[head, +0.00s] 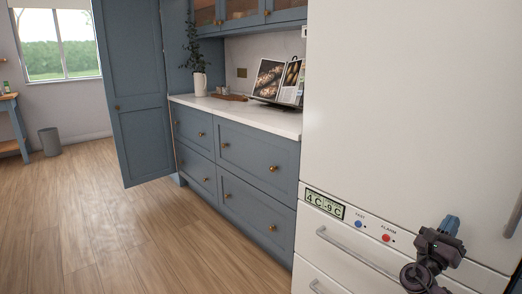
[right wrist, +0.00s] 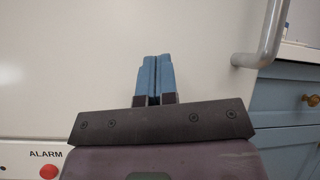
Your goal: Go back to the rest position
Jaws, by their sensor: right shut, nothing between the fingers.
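My right gripper (head: 451,224) is at the lower right of the head view, in front of the white fridge (head: 400,110). Its blue fingers are together and hold nothing. In the right wrist view my right gripper (right wrist: 157,62) points at the plain fridge front, with its fingers side by side. I cannot tell whether it touches the fridge. My left gripper is not in view.
A fridge handle (right wrist: 266,40) is to the right of my gripper. A drawer handle (head: 350,250) lies below the display (head: 325,203). Blue drawers (head: 250,160) with a white counter (head: 270,121) adjoin the fridge. A tall blue door (head: 140,90) stands open. The wooden floor (head: 100,225) is clear at left.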

